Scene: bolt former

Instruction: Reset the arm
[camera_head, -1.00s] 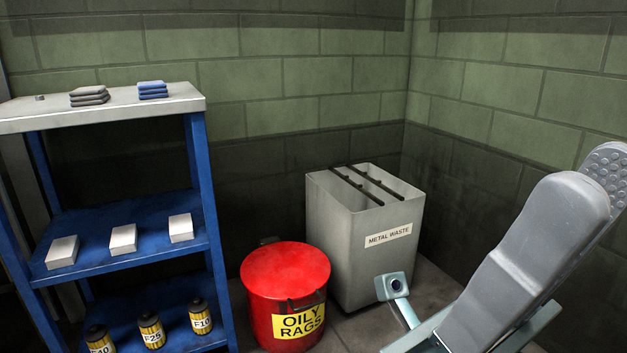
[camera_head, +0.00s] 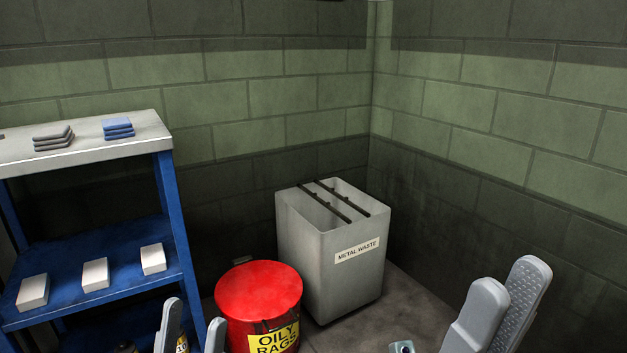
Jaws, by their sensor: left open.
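My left gripper (camera_head: 194,314) rises from the bottom edge at the left. Its two grey fingers stand apart with a gap between them, in front of the blue shelf and left of the red bin. My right gripper (camera_head: 508,278) is at the lower right. Its two grey fingers overlap in the view, and a dotted pad shows on the farther one. I cannot tell the gap between them. I see nothing in either gripper. The lower parts of both arms are mostly out of view.
A blue shelf unit (camera_head: 171,222) with a grey top stands at the left, holding folded cloths (camera_head: 118,128) and white boxes (camera_head: 95,274). A red oily rags bin (camera_head: 258,290) and grey metal waste bin (camera_head: 310,252) stand in the corner.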

